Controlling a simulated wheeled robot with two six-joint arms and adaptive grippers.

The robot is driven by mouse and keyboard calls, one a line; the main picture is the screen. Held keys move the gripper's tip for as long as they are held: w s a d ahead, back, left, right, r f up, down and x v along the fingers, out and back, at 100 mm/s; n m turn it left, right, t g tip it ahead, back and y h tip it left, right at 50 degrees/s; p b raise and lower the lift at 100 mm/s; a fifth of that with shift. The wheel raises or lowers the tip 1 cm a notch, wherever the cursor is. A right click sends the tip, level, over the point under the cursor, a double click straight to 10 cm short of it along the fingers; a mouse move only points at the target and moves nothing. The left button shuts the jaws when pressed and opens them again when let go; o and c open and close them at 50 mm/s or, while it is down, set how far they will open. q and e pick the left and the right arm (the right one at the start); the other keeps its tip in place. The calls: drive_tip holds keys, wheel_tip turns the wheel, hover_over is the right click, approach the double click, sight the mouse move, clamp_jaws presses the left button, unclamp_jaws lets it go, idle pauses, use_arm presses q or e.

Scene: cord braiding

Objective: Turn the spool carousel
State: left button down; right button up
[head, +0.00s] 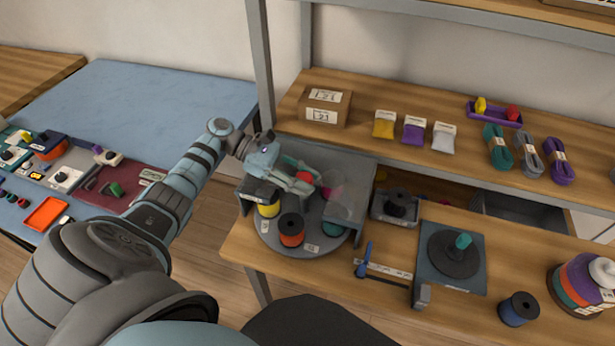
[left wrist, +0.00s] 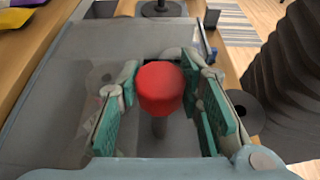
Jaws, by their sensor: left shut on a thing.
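The spool carousel (head: 285,246) is a round grey turntable at the left end of the wooden bench, partly under a grey cover (head: 345,161). A yellow spool (head: 268,208), an orange spool (head: 291,231) and a teal spool (head: 334,230) stand on it. My left gripper (head: 306,183) is over the cover. In the left wrist view its green-padded fingers (left wrist: 163,100) are shut on a red knob (left wrist: 161,85) on a thin post. In the head view the fingers mostly hide the knob. My right gripper is not in view.
Right of the carousel are a blue-handled tool (head: 365,260), a tray with a black spool (head: 396,205), a dark plate with a round stand (head: 453,252) and a loose dark blue spool (head: 519,309). A shelf (head: 400,115) behind holds a box and cord bundles. A metal post (head: 260,65) rises behind my gripper.

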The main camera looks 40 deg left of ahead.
use_arm(q)
drive_tip(key=c, duration=1.1)
unclamp_jaws()
drive_tip(key=v, duration=1.2)
drive_tip(key=shift+a, duration=0.1)
